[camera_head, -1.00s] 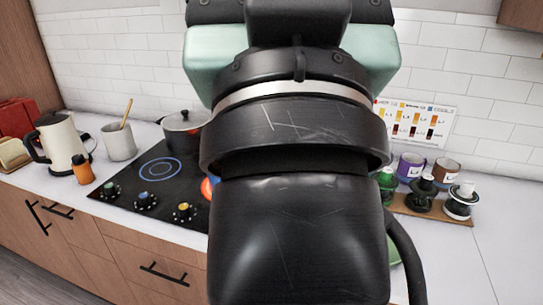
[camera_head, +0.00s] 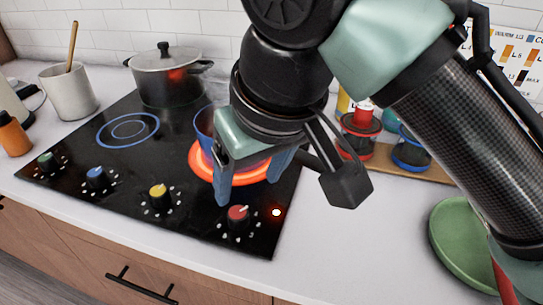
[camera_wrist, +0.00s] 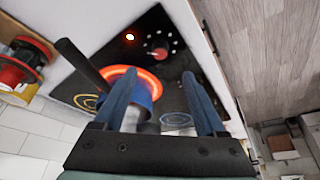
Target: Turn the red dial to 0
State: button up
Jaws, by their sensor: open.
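The red dial (camera_head: 238,214) is at the front right corner of the black cooktop (camera_head: 75,170), with white marks around it. Its pale pointer line slants to the upper right in the head view. The dial also shows in the wrist view (camera_wrist: 160,50), beyond the fingertips. A lit indicator (camera_head: 276,212) is beside it, and the burner behind it (camera_head: 200,163) glows red-orange. My gripper (camera_head: 252,182) is open and empty, with blue fingers above and slightly behind the dial, apart from it. The wrist view also shows my gripper (camera_wrist: 158,80).
A blue pan (camera_wrist: 146,98) with a dark handle (camera_wrist: 82,62) is on the glowing burner, partly hidden by my gripper in the head view. Green, blue and yellow dials (camera_head: 158,192) line the front edge. A lidded pot (camera_head: 168,77) stands behind. Counter to the right is clear before a green plate (camera_head: 460,245).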

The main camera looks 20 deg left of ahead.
aim_at(238, 213)
jog(key=b+x, duration=0.2)
jog(key=x, duration=0.9)
jog(key=shift+w+a+f, duration=0.2)
jog(key=shift+a+f, duration=0.05)
jog(key=shift+a, duration=0.05)
grip_shut()
